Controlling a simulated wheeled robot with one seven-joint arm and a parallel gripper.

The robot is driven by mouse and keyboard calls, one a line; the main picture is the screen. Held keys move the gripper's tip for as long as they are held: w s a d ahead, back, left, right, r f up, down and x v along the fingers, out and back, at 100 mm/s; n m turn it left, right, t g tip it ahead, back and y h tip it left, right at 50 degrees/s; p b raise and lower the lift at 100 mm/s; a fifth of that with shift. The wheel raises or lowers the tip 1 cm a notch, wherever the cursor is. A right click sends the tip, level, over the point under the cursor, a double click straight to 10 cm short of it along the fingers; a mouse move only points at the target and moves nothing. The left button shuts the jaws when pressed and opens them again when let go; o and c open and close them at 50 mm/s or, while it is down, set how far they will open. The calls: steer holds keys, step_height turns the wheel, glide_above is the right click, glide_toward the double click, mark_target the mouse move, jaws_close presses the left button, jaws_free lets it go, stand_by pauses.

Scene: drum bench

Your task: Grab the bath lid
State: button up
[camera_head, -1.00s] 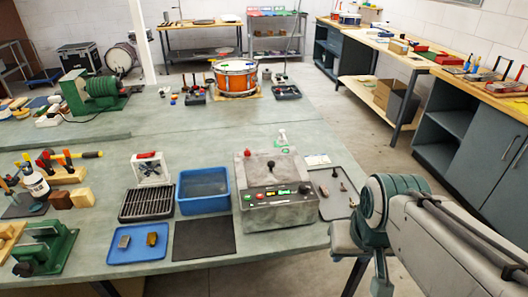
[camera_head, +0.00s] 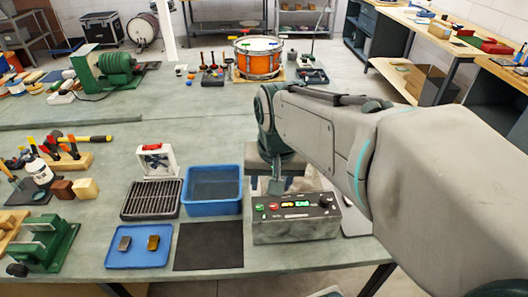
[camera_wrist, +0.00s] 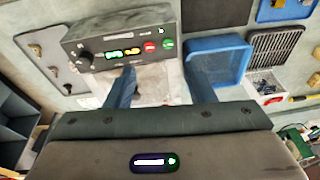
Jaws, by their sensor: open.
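The bath (camera_head: 297,228) is a grey box with a lit control panel, near the front of the bench in the head view. It also shows in the wrist view (camera_wrist: 118,45). Its lid (camera_wrist: 153,82) is a pale, mottled plate, partly seen between my fingers in the wrist view. My gripper (camera_wrist: 160,88) is open above it, one finger over the lid and the other near the blue tub's edge. In the head view my gripper (camera_head: 277,187) and arm cover most of the lid. The lid's dark knob is hidden. I cannot tell whether anything touches.
A blue tub (camera_head: 213,207) stands close left of the bath. A black rack (camera_head: 152,199), a blue tray (camera_head: 122,258) and a dark mat (camera_head: 208,261) lie nearby. A grey tray with small parts (camera_wrist: 45,55) lies on the bath's other side. An orange drum (camera_head: 258,64) stands behind.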

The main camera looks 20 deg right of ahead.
steer(key=w+d+r+m+g, duration=0.2)
steer(key=w+d+m, duration=0.9)
steer(key=w+m, duration=0.3)
steer(key=shift+n, duration=0.5)
steer(key=f, duration=0.5)
steer(key=w+f+p, duration=0.1)
steer(key=f, duration=0.2)
steer(key=shift+w+d+f, duration=0.1)
steer(key=shift+d+f, duration=0.2)
steer(key=shift+f, duration=0.05)
steer(key=shift+s+d+f+p, duration=0.1)
steer(key=shift+f+p, duration=0.1)
steer(key=shift+f, duration=0.7)
steer(key=shift+s+f+p, duration=0.15)
steer(key=shift+f+p, duration=0.1)
steer(key=shift+f, duration=0.6)
steer(key=shift+s+d+f+p, duration=0.1)
steer(key=shift+f+p, duration=0.1)
steer(key=shift+f, duration=0.7)
steer(key=shift+a, duration=0.1)
jaws_close()
